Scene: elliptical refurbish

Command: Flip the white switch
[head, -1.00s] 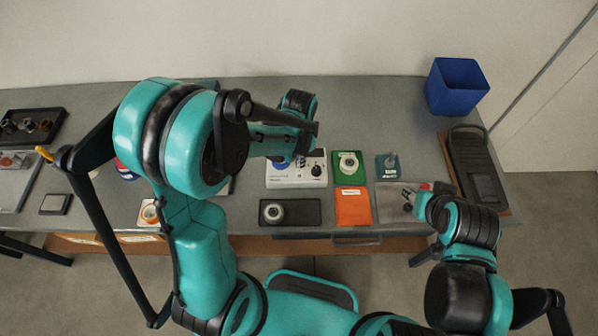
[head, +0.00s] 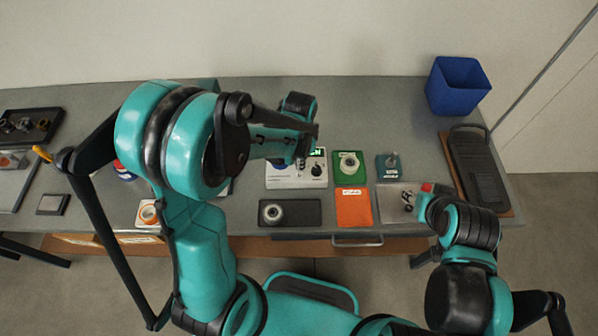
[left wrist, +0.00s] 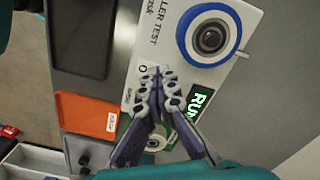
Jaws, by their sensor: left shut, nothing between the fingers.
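A white test panel (head: 285,181) lies on the table in the middle of the head view. In the left wrist view the panel (left wrist: 165,25) carries a blue-ringed dark round part (left wrist: 210,38) and a lit green RUN display (left wrist: 200,103). In the head view the left gripper (head: 301,162) is at the panel. My right gripper (head: 409,201) is over a grey plate; its opening is unclear.
Right of the panel are a green tray (head: 339,173) and a small teal block (head: 388,174). In front lie a dark tray (head: 304,213) and an orange tray (head: 354,208). A blue bin (head: 457,87) stands at the back right. The table behind the panel is clear.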

